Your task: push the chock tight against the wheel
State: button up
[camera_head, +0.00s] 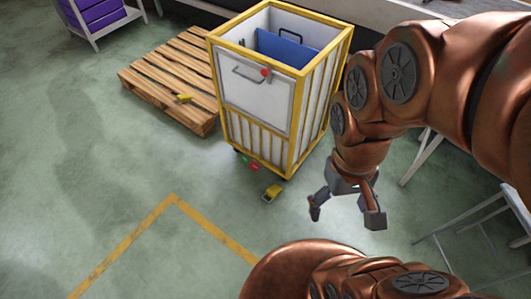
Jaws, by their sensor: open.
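A small yellow block with a dark part, which looks like the chock (272,192), lies on the green floor just in front of the yellow-framed cart (258,92). It is near the cart's front bottom corner. A dark caster wheel (237,151) shows at the cart's left bottom corner. The wheel nearest the chock is not clearly seen, so I cannot tell whether they touch. My gripper (345,215) is open and empty, pointing down to the right of the chock and apart from it.
Small red and green pieces (250,166) lie under the cart's front edge. A wooden pallet (160,88) with a yellow object (184,97) stands left of the cart. Pale metal legs (470,220) stand at right. The floor at left is clear, with a yellow line (135,236).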

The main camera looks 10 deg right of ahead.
aim_at(274, 190)
jog(key=z, duration=1.55)
jog(key=i, duration=1.45)
jog(key=u, duration=4.25)
